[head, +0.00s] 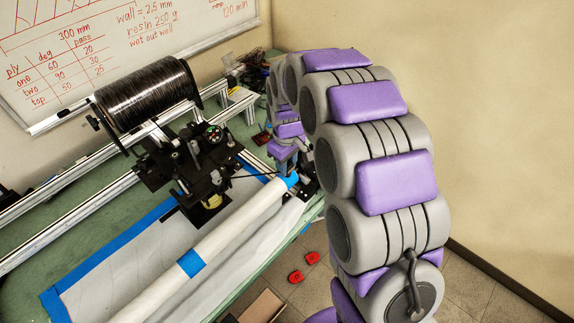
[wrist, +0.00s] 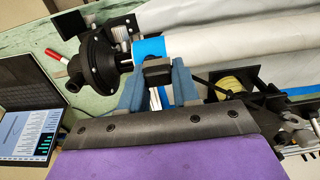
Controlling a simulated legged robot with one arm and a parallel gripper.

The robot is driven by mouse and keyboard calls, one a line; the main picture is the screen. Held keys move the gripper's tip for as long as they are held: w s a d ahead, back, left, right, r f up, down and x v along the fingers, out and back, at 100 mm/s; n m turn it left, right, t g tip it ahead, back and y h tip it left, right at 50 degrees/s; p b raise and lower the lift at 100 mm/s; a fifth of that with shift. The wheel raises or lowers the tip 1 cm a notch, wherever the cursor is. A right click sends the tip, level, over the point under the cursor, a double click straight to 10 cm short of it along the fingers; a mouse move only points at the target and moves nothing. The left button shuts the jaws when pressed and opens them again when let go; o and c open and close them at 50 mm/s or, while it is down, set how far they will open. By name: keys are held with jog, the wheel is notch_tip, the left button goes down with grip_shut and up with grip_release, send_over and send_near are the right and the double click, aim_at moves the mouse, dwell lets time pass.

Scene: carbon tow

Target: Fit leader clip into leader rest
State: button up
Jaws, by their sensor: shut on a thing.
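My gripper (wrist: 157,84) has its two blue-grey fingers shut on a small black block, which looks like the leader clip (wrist: 157,71). The clip is in front of the blue tape band at the end of the white tube (wrist: 240,36); I cannot tell whether it touches the tube. A dark strand runs right from near the clip towards the winding carriage. In the head view my gripper (head: 285,164) is at the tube's far end, and the clip is hidden there. I cannot pick out the leader rest with certainty in either view.
A black chuck (wrist: 98,60) stands left of the clip, with a laptop (wrist: 25,118) further left. The black carriage (head: 190,160) and tow spool (head: 148,95) sit on rails beside the tube. Two red objects (head: 296,276) lie on the floor.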

jog(key=shift+w, duration=0.45)
jog(key=shift+w+a, duration=0.4)
jog(key=shift+w+f, duration=0.15)
jog(key=shift+w, duration=0.25)
jog(key=shift+d+f+b, duration=0.2)
jog(key=shift+f, duration=0.55)
jog(key=shift+d+f+b, duration=0.15)
jog(key=shift+f, duration=0.6)
jog(key=o, duration=1)
jog(key=shift+a, duration=0.2)
jog(key=shift+d, duration=0.1)
